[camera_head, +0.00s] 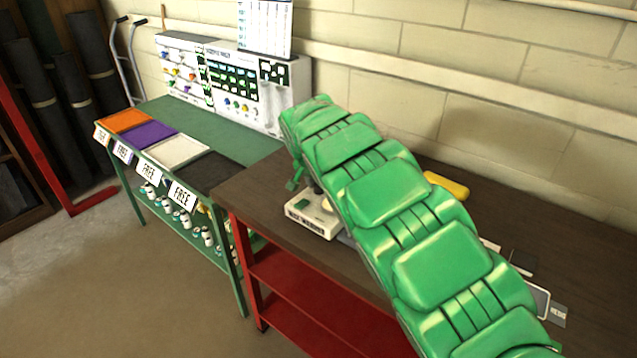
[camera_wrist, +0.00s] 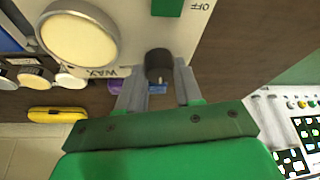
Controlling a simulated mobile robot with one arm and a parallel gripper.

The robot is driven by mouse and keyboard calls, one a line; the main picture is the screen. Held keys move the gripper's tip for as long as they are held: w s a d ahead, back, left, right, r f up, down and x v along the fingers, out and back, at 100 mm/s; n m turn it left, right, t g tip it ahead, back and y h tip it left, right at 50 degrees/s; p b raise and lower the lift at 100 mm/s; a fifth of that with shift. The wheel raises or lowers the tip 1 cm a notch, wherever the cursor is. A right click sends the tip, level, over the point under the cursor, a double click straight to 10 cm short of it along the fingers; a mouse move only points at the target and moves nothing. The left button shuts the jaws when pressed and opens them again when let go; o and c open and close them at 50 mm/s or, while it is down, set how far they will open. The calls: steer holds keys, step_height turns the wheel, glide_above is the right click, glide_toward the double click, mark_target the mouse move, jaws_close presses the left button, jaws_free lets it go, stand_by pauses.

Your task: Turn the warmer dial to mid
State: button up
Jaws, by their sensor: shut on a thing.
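The wax warmer (camera_head: 309,220) is a white box with dark lettering on the brown workbench. In the wrist view its white face (camera_wrist: 187,38) shows upside-down "WAX" lettering, an "OFF" mark and a green part. The warmer dial (camera_wrist: 157,62) is a small dark knob at the edge of this face. My gripper (camera_wrist: 160,76) has its two grey fingers on either side of the dial and is shut on it. In the head view my green arm hides the fingers and dial. The dial's exact setting cannot be read.
A round cream-topped pot (camera_wrist: 79,38) is close to the fingers in the wrist view. A yellow object (camera_head: 447,185) lies behind my arm on the workbench (camera_head: 262,188). A green table (camera_head: 222,138) with coloured trays adjoins at left.

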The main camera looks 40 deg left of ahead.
steer(key=shift+a+m, duration=0.1)
steer(key=shift+m, duration=0.5)
steer(key=shift+m+h, duration=0.3)
steer(key=o, duration=1)
steer(key=shift+v, duration=3.9)
